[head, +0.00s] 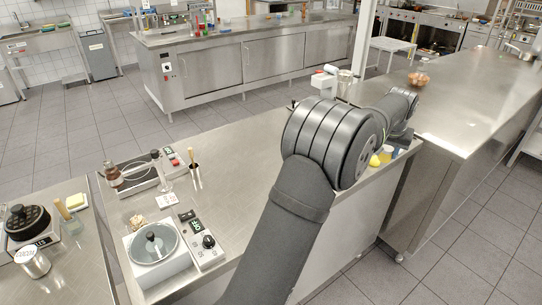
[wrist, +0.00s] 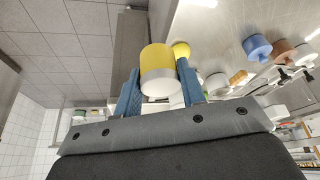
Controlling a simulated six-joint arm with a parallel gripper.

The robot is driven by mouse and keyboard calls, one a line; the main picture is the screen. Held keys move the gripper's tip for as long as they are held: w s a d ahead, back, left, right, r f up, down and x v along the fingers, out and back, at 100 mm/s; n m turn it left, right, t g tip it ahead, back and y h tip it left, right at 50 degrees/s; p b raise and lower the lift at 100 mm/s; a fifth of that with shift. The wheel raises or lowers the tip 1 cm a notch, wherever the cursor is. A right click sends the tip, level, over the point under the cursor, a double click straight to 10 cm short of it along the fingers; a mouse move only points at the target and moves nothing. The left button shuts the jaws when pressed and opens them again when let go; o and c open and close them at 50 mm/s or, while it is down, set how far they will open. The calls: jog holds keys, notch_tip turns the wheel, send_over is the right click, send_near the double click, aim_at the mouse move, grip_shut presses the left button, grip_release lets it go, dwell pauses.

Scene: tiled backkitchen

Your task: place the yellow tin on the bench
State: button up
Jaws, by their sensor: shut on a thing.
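The yellow tin (wrist: 155,57), yellow with a pale band at its near end, is between the two blue fingers of my gripper (wrist: 157,72) in the wrist view. The fingers are shut on its sides. The steel bench (wrist: 215,30) spreads behind and to the right of it, and its edge passes near the tin. I cannot tell the gap between tin and bench. In the head view my arm covers the gripper and part of the bench (head: 235,160). Two small yellow shapes show beside the arm there; I cannot tell whether one is the tin.
A smaller yellow thing (wrist: 181,49) shows just beyond the right finger. A blue cup (wrist: 257,47) and a brown cup (wrist: 283,50) stand farther right. In the head view, a white pot unit (head: 155,250) and a control box (head: 203,240) occupy the bench's near left.

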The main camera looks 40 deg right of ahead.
jog(key=shift+m, duration=0.3)
jog(key=w+f, duration=0.2)
jog(key=w+d+f, duration=0.1)
jog(key=w+f, duration=0.1)
jog(key=w, duration=0.1)
jog(key=w+d+f, duration=0.1)
jog(key=w+f, duration=0.2)
jog(key=shift+d, duration=0.25)
jog(key=shift+w+f, duration=0.1)
jog(key=shift+f, duration=1.9)
jog(key=shift+f, duration=0.2)
jog(key=o, duration=1)
jog(key=shift+r, duration=0.1)
